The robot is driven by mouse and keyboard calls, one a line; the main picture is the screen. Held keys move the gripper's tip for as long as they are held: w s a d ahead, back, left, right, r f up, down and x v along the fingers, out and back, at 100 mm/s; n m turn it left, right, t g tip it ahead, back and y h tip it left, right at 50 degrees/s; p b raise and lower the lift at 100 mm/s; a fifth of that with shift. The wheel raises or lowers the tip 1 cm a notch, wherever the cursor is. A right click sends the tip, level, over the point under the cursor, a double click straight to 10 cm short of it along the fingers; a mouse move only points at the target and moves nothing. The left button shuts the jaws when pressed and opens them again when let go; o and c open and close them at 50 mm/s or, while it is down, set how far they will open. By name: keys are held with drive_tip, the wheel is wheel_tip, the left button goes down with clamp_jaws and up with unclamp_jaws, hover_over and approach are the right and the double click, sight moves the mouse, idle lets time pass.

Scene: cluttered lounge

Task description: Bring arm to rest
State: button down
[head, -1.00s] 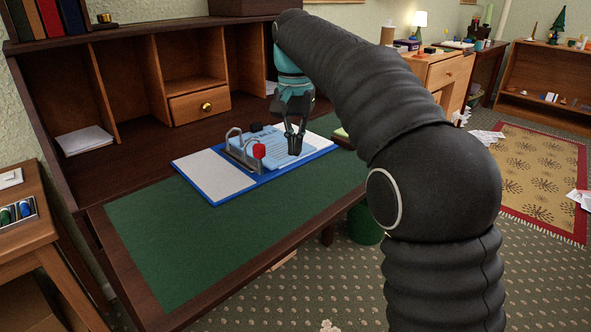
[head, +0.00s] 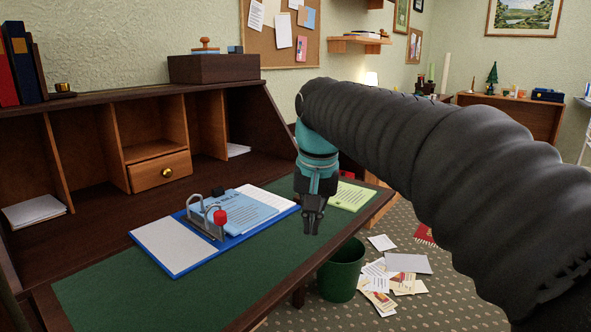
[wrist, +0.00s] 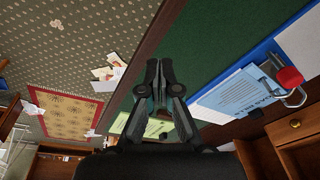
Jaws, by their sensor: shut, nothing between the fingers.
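My gripper (head: 313,219) hangs fingers-down at the right end of the desk (head: 170,297), above its green top near the front edge. Its fingers are together and hold nothing; in the wrist view the gripper (wrist: 159,66) also shows closed fingertips. My dark sleeved arm reaches in from the right in the head view. A blue binder (head: 165,249) lies open on the desk, left of my gripper and apart from it. It has metal rings with a red piece (head: 220,217) on them and blue printed sheets (head: 240,208).
A yellow-green paper pad (head: 350,196) lies on the desk just behind my gripper. A green bin (head: 341,272) stands on the floor below, with scattered papers (head: 395,285) beside it. Pigeonholes with a small drawer (head: 160,171) line the desk's back.

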drive_tip(key=s+d+f+t, duration=0.1)
drive_tip(key=s+d+f, duration=0.3)
drive_tip(key=s, duration=0.2)
drive_tip(key=s+d+f+t, duration=0.1)
drive_tip(key=s+d+f, duration=0.3)
drive_tip(key=s, duration=0.3)
drive_tip(key=s+d+f+n+t, duration=0.1)
drive_tip(key=s+d+f, duration=0.4)
drive_tip(key=s, duration=0.2)
drive_tip(key=shift+s+f+t+h, duration=0.25)
drive_tip(key=shift+f+t+h, duration=0.05)
drive_tip(key=shift+f, duration=0.05)
drive_tip(key=shift+d, duration=0.15)
